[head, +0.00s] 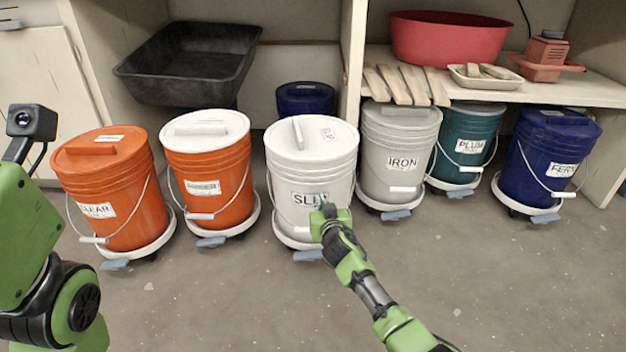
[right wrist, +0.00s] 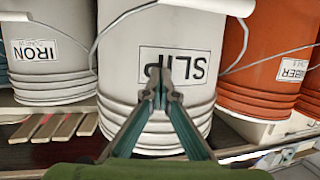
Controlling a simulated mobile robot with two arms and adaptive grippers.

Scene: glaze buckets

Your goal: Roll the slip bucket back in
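The white slip bucket (head: 312,165), labelled SLIP, stands upright on a white wheeled dolly (head: 284,236) and a little nearer to me than its two neighbours. A blue-grey pedal (head: 308,256) shows at the dolly's front. My right gripper (head: 325,212) is in front of the bucket's label. In the right wrist view, its fingertips (right wrist: 161,76) are together, with nothing visible between them, before the upside-down label. Whether they touch the bucket I cannot tell. The bucket's white handle grip (right wrist: 212,6) shows beyond the tips. My left arm is at the left edge; its gripper is out of view.
Orange buckets (head: 112,190) (head: 207,165) stand left of the slip bucket; the grey IRON bucket (head: 400,145), a teal one (head: 467,140) and a blue one (head: 550,160) stand right. A shelf (head: 540,92) and divider (head: 352,70) are behind. The front floor (head: 220,310) is clear.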

